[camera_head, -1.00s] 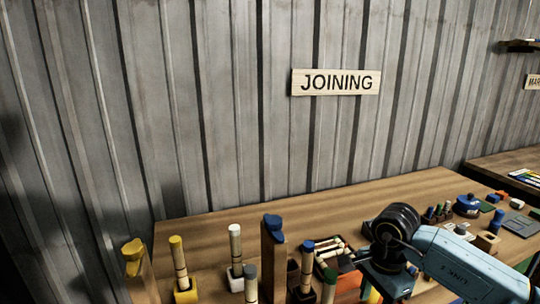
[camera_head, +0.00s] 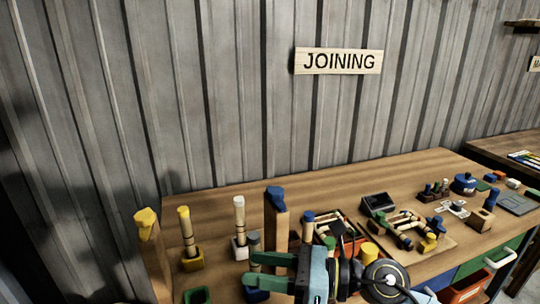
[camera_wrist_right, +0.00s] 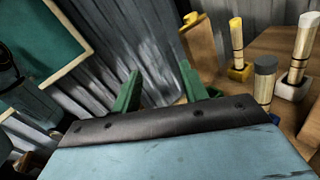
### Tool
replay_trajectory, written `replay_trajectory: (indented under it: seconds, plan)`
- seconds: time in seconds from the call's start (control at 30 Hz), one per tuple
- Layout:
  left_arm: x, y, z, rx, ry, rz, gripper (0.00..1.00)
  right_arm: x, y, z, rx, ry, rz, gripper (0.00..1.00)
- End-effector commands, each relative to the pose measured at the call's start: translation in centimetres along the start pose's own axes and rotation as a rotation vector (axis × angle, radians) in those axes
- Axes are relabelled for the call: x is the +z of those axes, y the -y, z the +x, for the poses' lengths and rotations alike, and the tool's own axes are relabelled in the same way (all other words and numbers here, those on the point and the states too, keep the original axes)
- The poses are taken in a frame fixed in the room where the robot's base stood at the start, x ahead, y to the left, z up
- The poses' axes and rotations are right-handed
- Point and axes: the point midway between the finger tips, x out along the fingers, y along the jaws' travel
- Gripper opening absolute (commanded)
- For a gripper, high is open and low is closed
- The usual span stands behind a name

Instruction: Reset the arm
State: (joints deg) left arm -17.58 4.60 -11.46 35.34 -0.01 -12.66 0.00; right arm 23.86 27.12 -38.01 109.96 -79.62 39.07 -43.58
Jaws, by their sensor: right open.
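My right arm comes in at the lower right of the head view. Its gripper (camera_head: 250,269) points left over the front of the workbench (camera_head: 350,195), with its two green fingers apart and nothing between them. In the right wrist view the fingers (camera_wrist_right: 160,84) also stand apart, with the wall behind and the bench at right. The gripper is close to a grey-topped rattan piece and partly covers the things at the bench front. My left gripper is not in view.
A yellow holder (camera_head: 192,260) and a white holder (camera_head: 240,248) carry upright rattan pieces. Wooden posts with a yellow top (camera_head: 147,217) and a blue top (camera_head: 276,197) stand nearby. A tray (camera_head: 345,238) of pieces lies right of them. The back of the bench is clear.

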Motion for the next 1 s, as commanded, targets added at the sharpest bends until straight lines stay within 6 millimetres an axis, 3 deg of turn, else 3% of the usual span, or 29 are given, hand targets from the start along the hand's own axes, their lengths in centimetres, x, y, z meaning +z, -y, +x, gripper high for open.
replay_trajectory:
  seconds: [0.1,0.2,0.27,0.37,0.47,0.63,0.8,0.9,0.93,1.0]
  plan:
    - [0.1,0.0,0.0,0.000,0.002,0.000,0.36,3.9,0.2,-1.2,-0.090,0.323,0.289,0.43]
    - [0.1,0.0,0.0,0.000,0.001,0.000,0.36,5.8,1.7,-3.7,-0.178,0.575,0.548,0.43]
    - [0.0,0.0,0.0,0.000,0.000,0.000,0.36,6.2,2.9,-5.8,-0.235,0.719,0.709,0.43]
    - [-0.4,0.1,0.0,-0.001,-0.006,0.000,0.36,5.2,5.0,-9.6,-0.341,0.947,0.983,0.43]
    - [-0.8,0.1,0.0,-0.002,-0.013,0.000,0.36,2.4,6.7,-13.6,-0.460,1.160,1.260,0.43]
    - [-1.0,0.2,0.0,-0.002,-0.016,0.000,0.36,-5.7,6.7,-19.5,-0.704,1.486,1.725,0.43]
    - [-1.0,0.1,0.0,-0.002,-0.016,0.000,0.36,-14.4,2.9,-23.3,-0.990,1.736,2.121,0.43]
    - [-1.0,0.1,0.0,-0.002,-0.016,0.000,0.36,-18.1,-0.1,-24.4,-1.147,1.825,2.285,0.43]
    - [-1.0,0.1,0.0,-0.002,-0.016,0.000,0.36,-19.0,-1.0,-24.7,1.149,-1.778,-2.238,0.43]
    - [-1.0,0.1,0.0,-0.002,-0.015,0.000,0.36,-20.8,-3.1,-25.1,1.152,-1.680,-2.143,0.43]
